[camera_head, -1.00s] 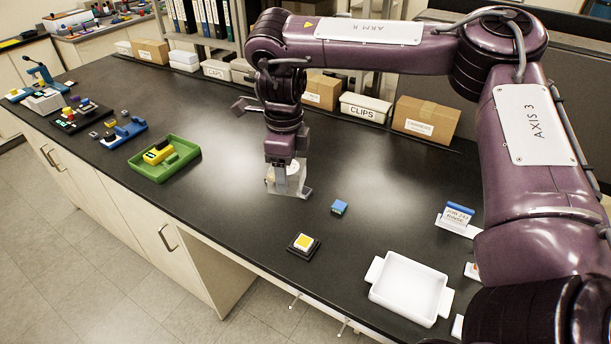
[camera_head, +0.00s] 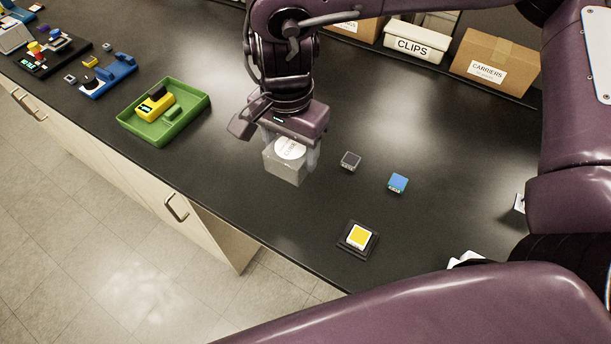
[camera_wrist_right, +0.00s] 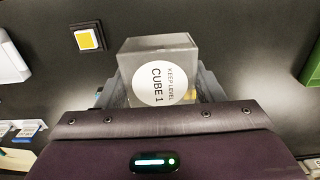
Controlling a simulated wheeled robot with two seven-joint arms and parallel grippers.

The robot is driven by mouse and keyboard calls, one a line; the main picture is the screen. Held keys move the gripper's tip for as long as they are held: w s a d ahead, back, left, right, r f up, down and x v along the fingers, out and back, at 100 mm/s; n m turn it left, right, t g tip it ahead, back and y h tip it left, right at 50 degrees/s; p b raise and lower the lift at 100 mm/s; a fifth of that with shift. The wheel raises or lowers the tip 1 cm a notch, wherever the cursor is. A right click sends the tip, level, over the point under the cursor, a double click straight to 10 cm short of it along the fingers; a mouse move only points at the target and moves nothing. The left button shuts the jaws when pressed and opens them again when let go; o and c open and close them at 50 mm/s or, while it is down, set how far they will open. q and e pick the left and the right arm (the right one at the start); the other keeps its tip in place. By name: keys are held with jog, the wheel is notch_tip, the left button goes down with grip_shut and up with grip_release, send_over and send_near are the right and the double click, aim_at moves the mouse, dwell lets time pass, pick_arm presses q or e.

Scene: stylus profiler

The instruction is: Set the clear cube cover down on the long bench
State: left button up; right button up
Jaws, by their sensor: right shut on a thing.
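The clear cube cover (camera_head: 285,167) is a see-through grey box with a round white label. In the right wrist view the cover (camera_wrist_right: 176,43) shows its label, reading "KEEP LEVEL CUBE 1". My right gripper (camera_head: 293,152) is shut on it, with a finger on either side, and points down over the long bench (camera_head: 255,215). The cover looks about upright. I cannot tell whether its lower edge touches the black top or hangs just above it. My left gripper is not in view.
A small dark block (camera_head: 350,160) and a blue block (camera_head: 397,182) stand right of the cover. A yellow-topped pad (camera_head: 359,238) lies near the front edge. A green tray (camera_head: 140,128) holding a yellow device is at left. Boxes (camera_head: 494,68) line the back. Bench between tray and cover is bare.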

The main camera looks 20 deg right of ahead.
notch_tip(320, 180, down, 12)
jog(key=shift+w+r, duration=0.1)
jog(key=shift+r, duration=0.05)
jog(key=shift+f, duration=1.9)
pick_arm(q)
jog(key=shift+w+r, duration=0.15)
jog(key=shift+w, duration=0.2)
pick_arm(e)
jog(key=shift+f, duration=0.2)
jog(key=o, duration=1)
jog(key=shift+c, duration=0.2)
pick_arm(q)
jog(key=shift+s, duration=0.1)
pick_arm(e)
jog(key=shift+r, duration=0.15)
